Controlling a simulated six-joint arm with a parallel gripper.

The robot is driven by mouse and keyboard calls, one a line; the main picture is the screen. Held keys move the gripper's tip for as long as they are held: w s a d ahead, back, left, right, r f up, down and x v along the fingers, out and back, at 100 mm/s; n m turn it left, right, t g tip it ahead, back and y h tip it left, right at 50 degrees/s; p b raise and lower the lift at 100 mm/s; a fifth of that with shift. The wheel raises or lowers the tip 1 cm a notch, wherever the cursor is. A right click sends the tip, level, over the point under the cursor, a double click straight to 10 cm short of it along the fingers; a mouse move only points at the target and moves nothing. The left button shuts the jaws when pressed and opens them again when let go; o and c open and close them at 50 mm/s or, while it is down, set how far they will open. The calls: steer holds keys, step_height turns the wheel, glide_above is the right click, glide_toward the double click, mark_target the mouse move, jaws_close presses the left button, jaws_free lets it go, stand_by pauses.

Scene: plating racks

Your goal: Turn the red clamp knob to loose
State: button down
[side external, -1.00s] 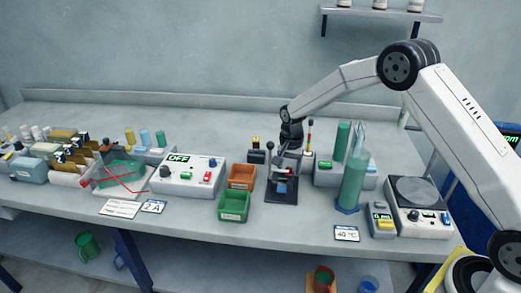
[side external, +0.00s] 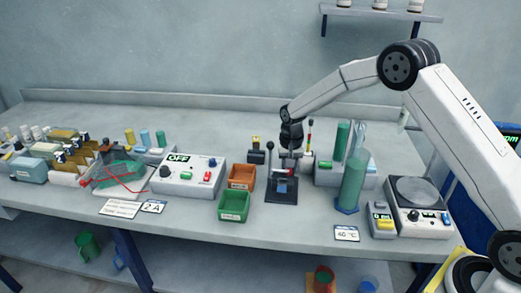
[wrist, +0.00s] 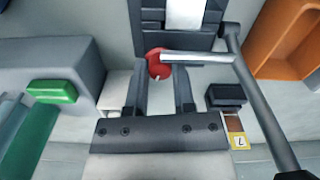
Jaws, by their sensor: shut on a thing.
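The round red clamp knob (wrist: 158,63) shows in the wrist view, with a small white mark on its lower edge. It sits at the near end of a dark clamp stand (wrist: 150,42). My gripper (wrist: 160,80) is shut on the knob, with one finger at each side. A metal bar (wrist: 200,58) runs right from the knob to a dark rod. In the side view, my gripper (side external: 290,158) points down at the stand (side external: 281,192), and the knob is hard to make out there.
An orange bin (side external: 241,176) and a green bin (side external: 234,206) stand left of the stand. A black-knobbed lever (side external: 269,147) rises close beside my gripper. A tall glass cylinder (side external: 354,185) and a balance (side external: 420,200) stand to the right. The bench front is mostly clear.

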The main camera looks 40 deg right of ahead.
steer(key=shift+n, duration=0.4)
steer(key=shift+c, duration=2.3)
jaws_free()
steer(key=shift+r, duration=0.15)
steer(key=shift+r, duration=3.8)
